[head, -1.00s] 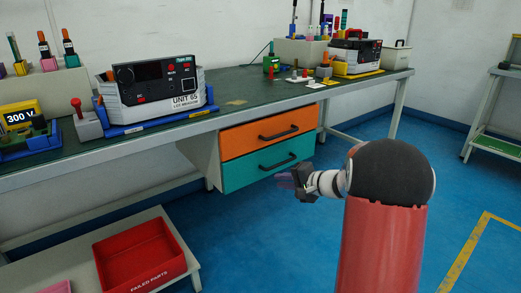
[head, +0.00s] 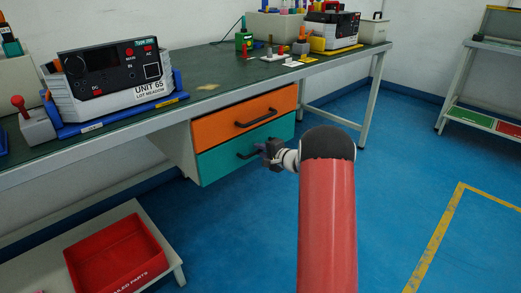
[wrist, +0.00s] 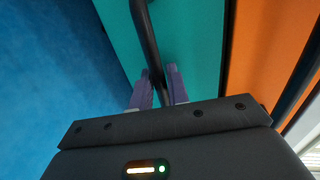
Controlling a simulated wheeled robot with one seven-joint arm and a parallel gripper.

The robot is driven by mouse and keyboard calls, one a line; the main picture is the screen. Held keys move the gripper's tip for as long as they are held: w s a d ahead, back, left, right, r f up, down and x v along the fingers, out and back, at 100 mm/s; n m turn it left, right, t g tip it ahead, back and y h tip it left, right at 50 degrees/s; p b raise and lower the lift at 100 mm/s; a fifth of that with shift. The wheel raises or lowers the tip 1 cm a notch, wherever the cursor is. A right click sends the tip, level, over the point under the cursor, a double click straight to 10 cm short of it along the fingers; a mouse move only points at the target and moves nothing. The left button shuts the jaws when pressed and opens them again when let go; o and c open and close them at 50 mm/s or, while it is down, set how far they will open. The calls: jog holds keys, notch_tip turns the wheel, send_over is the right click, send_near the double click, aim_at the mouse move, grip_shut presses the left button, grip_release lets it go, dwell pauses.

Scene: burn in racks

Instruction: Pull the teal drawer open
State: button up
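The teal drawer (head: 222,163) is the lower of two drawers under the green-topped bench, and its front looks flush with the drawer above. Its dark bar handle (head: 246,154) is partly hidden by my gripper (head: 264,149). In the wrist view, the teal front (wrist: 190,40) lies ahead, and the handle (wrist: 147,38) runs down between the two purple fingers of my gripper (wrist: 160,80). The fingers are close on both sides of the bar, with little or no gap seen.
The orange drawer (head: 225,124) with its own handle is just above. A red bin (head: 115,255) sits on a low shelf at the lower left. Blue floor (head: 400,150) is open in front of the drawers and to the right.

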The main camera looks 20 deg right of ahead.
grip_shut()
jog(key=shift+f, duration=0.1)
jog(key=f+b+v, duration=0.2)
jog(key=b+v, duration=0.5)
jog(key=v, duration=0.4)
jog(key=s+f+b+v, duration=0.1)
jog(key=f+b+v, duration=0.2)
jog(key=v, duration=0.9)
jog(key=shift+b, duration=1.9)
jog(key=shift+d+r, duration=0.1)
jog(key=shift+r, duration=0.05)
